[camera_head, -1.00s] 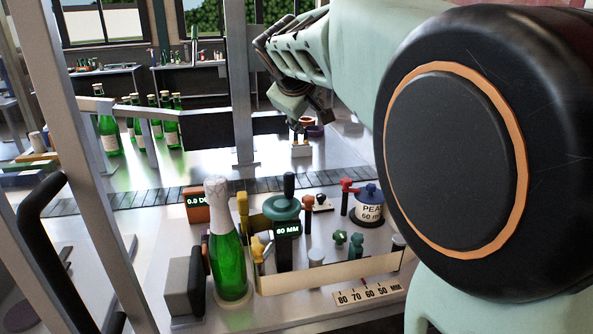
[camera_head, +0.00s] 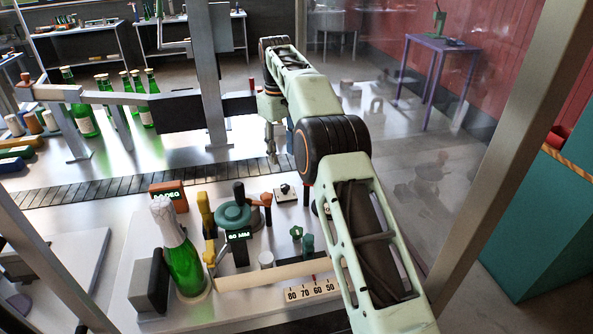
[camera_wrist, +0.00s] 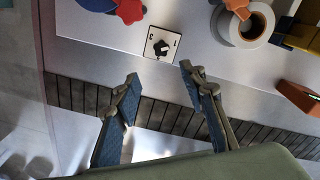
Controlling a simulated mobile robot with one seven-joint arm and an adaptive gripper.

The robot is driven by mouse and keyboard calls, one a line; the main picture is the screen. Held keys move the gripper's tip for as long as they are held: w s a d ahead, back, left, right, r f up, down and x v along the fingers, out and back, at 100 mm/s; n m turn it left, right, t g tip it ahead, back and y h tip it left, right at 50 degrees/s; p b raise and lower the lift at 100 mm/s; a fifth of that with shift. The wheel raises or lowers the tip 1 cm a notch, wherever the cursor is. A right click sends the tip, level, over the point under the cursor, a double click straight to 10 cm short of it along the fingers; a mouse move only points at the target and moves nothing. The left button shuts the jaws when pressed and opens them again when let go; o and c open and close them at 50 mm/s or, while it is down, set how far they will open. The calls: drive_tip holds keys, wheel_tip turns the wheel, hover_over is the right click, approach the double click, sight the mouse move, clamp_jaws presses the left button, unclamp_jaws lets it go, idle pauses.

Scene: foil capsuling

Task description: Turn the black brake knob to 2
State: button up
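The black brake knob (camera_head: 286,189) sits on a small white square plate on the machine's top, right of the teal round handle, in the head view. In the wrist view the knob (camera_wrist: 161,46) is on its pale plate (camera_wrist: 150,52), just beyond my fingertips. In the head view my gripper (camera_head: 271,145) points down over the conveyor, behind the knob.
An orange display box (camera_head: 168,197), the teal handle (camera_head: 233,215) and an orange-topped lever (camera_head: 266,200) stand left of the knob. A green bottle (camera_head: 183,262) stands at front left. A dark slatted conveyor (camera_head: 110,184) runs behind.

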sight(284, 185)
wheel_tip(284, 185, down, 11)
drive_tip(key=shift+s+d+f, duration=0.1)
drive_tip(key=shift+d+f, duration=0.05)
idle(0.4)
drive_tip(key=shift+c, duration=0.2)
clamp_jaws()
